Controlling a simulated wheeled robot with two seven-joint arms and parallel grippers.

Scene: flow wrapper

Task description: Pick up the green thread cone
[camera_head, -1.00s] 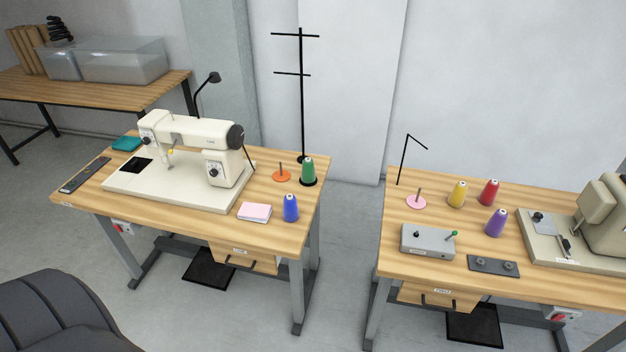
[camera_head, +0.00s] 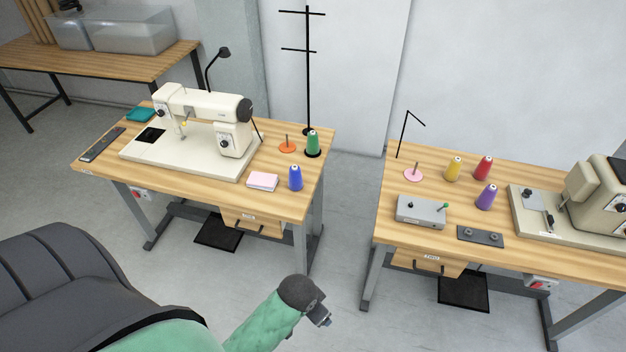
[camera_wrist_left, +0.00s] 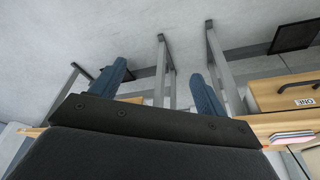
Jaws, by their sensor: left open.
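The green thread cone (camera_head: 312,143) stands upright on a dark round base at the back right of the left table (camera_head: 210,187), close to the foot of the black thread stand (camera_head: 308,80). My left gripper (camera_head: 325,321) is low at the bottom centre, in front of the table and well away from the cone. In the left wrist view its two blue fingers (camera_wrist_left: 157,85) are apart with nothing between them. The cone does not show in the left wrist view. My right gripper is not in view.
Near the cone are an orange spool disc (camera_head: 287,147), a blue cone (camera_head: 295,178) and a pink pad (camera_head: 262,181). A sewing machine (camera_head: 200,120) fills the table's left part. The right table (camera_head: 395,235) stands across a floor gap.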

